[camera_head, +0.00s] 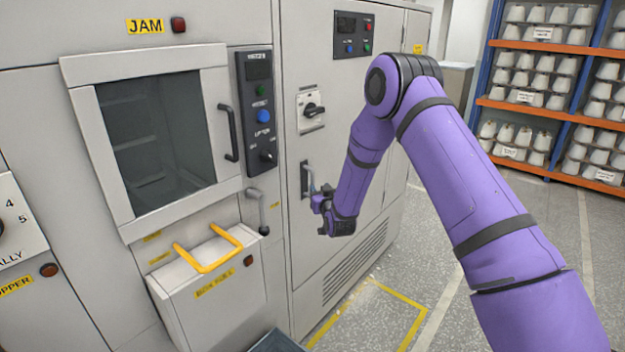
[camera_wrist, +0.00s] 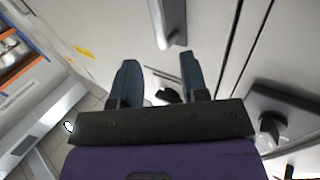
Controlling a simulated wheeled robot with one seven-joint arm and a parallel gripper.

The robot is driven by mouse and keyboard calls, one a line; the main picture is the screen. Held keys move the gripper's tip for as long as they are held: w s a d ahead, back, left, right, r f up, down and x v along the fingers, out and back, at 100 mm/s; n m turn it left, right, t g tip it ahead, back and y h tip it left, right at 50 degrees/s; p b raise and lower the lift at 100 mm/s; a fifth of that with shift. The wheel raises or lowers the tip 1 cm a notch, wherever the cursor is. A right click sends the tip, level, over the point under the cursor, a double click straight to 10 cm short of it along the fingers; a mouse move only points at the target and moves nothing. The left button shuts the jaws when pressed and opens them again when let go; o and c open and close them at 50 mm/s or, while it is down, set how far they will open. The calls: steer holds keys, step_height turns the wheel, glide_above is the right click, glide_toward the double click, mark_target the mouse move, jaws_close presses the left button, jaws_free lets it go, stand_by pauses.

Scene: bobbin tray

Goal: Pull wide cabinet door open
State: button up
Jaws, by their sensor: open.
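The wide cabinet door (camera_head: 340,84) is a tall light-grey panel in the middle of the head view and looks shut. Its upright handle (camera_head: 304,180) sits on the left part of the panel, below a rotary switch. My gripper (camera_head: 319,196) is open and empty, close to the handle on its right side in the head view. In the wrist view the two dark fingers of my gripper (camera_wrist: 159,60) are spread apart. The grey handle bar (camera_wrist: 172,24) shows just beyond the fingertips, roughly in line with the gap. I cannot tell whether they touch.
A bin with a yellow handle (camera_head: 208,250) juts out left of the door. A grey lever (camera_head: 258,208) and a windowed hatch (camera_head: 158,140) are also on the left. Shelves of white bobbins (camera_head: 530,80) stand at the back right. The floor before the door is clear, with yellow tape (camera_head: 395,295).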

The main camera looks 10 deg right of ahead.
mark_target(313, 179)
steer(key=w, duration=0.9)
steer(key=shift+w+a, duration=0.15)
jaws_close()
